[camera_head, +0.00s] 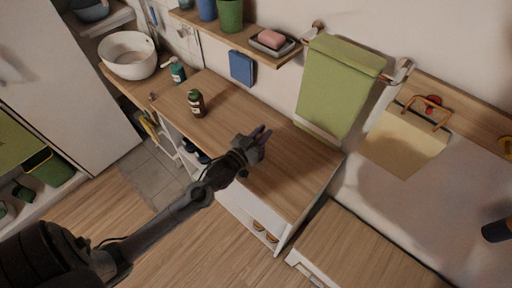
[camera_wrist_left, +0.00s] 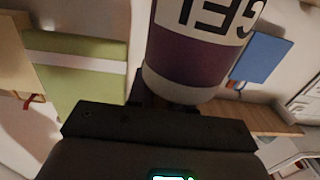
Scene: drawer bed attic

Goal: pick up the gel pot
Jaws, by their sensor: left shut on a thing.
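The gel pot (camera_wrist_left: 195,55) is a large cylinder in the left wrist view, with a purple band, a pale lower band and a white label with dark letters reading GEL upside down. My left gripper (camera_head: 262,137) is over the right part of the wooden counter top (camera_head: 225,122) in the head view. It is shut on the gel pot, whose base end is close against the gripper in the wrist view. In the head view the pot is hidden behind the gripper. I cannot tell whether the pot touches the counter.
A dark brown bottle (camera_head: 196,103) and a teal bottle (camera_head: 177,70) stand left of the gripper. A white basin (camera_head: 130,56) is at the far left end. A green towel (camera_head: 338,86) hangs behind. A shelf (camera_head: 240,37) carries cups and a soap dish (camera_head: 271,45).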

